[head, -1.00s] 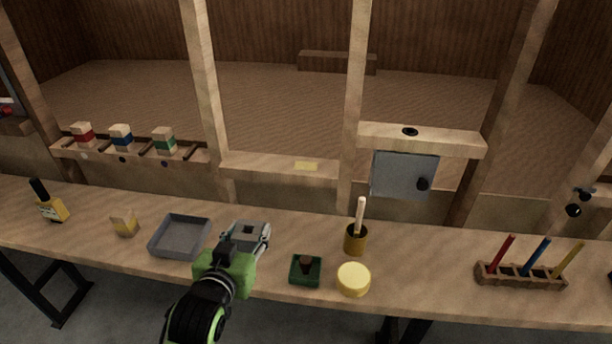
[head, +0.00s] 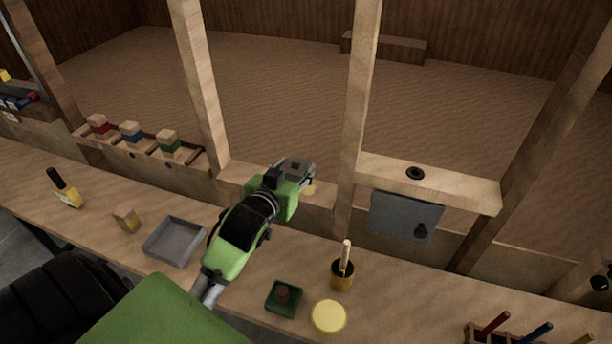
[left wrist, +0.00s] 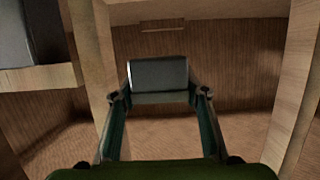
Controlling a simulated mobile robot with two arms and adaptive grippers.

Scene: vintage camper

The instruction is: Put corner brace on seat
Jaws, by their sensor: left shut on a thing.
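My left gripper (head: 291,176) is shut on a grey piece, which I take for the corner brace (left wrist: 158,78). In the left wrist view the piece spans the gap between the two fingertips. In the head view the gripper is above the wooden cross rail (head: 237,176) between two upright posts. A small yellow patch (head: 310,190) on that rail, perhaps the seat, is partly hidden by the gripper. I cannot tell whether the piece touches the rail. My right gripper is not in view.
The bench holds a grey tray (head: 174,243), a green box (head: 284,299), a yellow round lid (head: 329,317) and a cup with a brush (head: 343,275). Upright posts (head: 361,110) flank the rail. A shelf with a grey door (head: 404,216) is at right.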

